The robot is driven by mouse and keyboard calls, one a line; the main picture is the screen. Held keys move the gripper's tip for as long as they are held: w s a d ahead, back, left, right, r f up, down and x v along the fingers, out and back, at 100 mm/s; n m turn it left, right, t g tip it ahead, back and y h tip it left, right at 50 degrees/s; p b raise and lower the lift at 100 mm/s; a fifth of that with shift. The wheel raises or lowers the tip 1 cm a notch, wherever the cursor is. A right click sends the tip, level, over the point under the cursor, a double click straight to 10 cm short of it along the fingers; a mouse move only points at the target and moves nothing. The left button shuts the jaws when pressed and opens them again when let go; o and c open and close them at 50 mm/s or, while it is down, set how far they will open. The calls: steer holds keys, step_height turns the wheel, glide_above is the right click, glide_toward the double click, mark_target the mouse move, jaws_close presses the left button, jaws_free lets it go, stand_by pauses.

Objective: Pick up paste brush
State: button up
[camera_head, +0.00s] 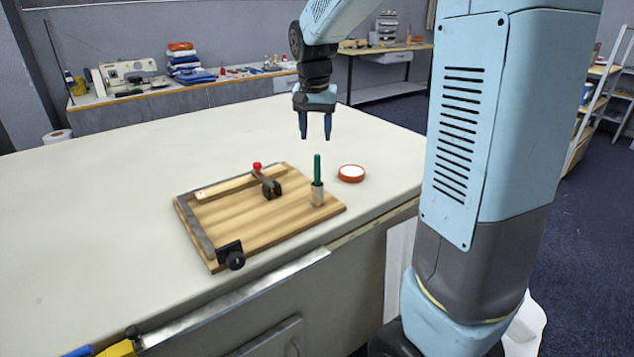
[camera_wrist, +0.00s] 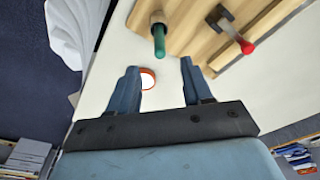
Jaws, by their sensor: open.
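The paste brush is most likely the green-handled tool (camera_head: 317,168) standing upright in a small grey metal cup (camera_head: 317,194) on the wooden board's right corner. Its green handle (camera_wrist: 159,41) points toward the camera in the wrist view; its lower end is hidden in the cup. My gripper (camera_head: 316,136) is open and empty, pointing down above the table. In the head view its fingertips appear just above the handle top, apart from it. In the wrist view the handle lies beyond and between the two fingers (camera_wrist: 160,70).
The wooden board (camera_head: 245,225) carries a red-knobbed clamp (camera_head: 270,184) and a black knob (camera_head: 235,259) at its front edge. A round white-topped, orange-rimmed container (camera_head: 351,173) sits right of the cup.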

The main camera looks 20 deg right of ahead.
mark_target(317, 157)
steer(key=f, duration=0.6)
steer(key=shift+w+d+f, duration=0.25)
steer(key=shift+w+f, duration=0.05)
steer(key=shift+w, duration=0.1)
steer(key=shift+w+d+f, duration=0.1)
steer(key=shift+w+f, duration=0.1)
steer(key=shift+f, duration=0.65)
steer(key=shift+w+d+f, duration=0.1)
steer(key=shift+w+f, duration=0.1)
steer(key=shift+f, duration=0.65)
steer(key=shift+w+d+f, duration=0.1)
steer(key=shift+w+f, duration=0.1)
steer(key=shift+f, duration=0.65)
jaws_close()
